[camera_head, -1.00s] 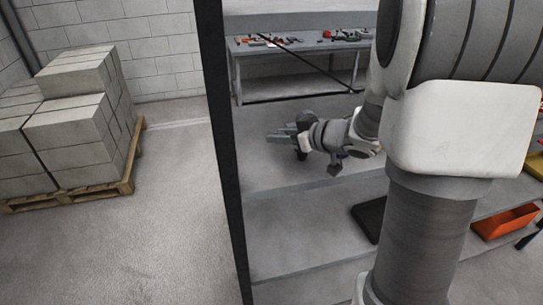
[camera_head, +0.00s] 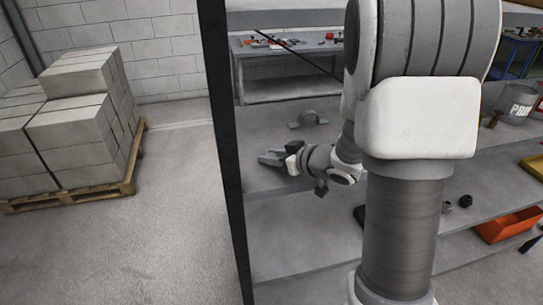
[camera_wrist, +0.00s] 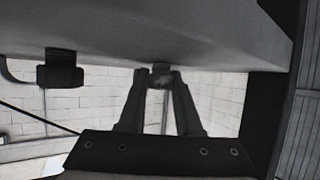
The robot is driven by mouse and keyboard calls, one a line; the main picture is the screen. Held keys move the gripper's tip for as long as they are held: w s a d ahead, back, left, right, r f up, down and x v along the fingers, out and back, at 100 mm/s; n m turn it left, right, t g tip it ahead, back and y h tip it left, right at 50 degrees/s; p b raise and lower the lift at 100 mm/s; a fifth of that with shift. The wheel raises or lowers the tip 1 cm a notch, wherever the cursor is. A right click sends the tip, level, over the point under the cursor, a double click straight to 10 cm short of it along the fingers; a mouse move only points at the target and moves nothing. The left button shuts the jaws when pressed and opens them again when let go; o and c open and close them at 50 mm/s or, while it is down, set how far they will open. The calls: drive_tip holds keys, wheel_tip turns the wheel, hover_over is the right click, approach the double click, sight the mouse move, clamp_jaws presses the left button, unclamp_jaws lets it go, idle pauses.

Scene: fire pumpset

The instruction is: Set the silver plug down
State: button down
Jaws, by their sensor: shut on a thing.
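The silver plug (camera_wrist: 161,77) shows in the wrist view as a small grey piece between my fingertips, at the edge of a broad grey surface (camera_wrist: 160,32). I cannot tell whether it touches that surface. My gripper (camera_wrist: 160,82) is shut on it. In the head view my gripper (camera_head: 264,158) points left, over or close to the grey shelf (camera_head: 300,215). The plug cannot be made out there.
A grey arched part (camera_head: 308,120) sits on the shelf just behind my gripper. A black upright post (camera_head: 222,150) stands close on the left. A dark block (camera_wrist: 60,68) adjoins the grey surface.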

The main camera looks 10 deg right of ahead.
drive_tip(key=c, duration=0.6)
unclamp_jaws()
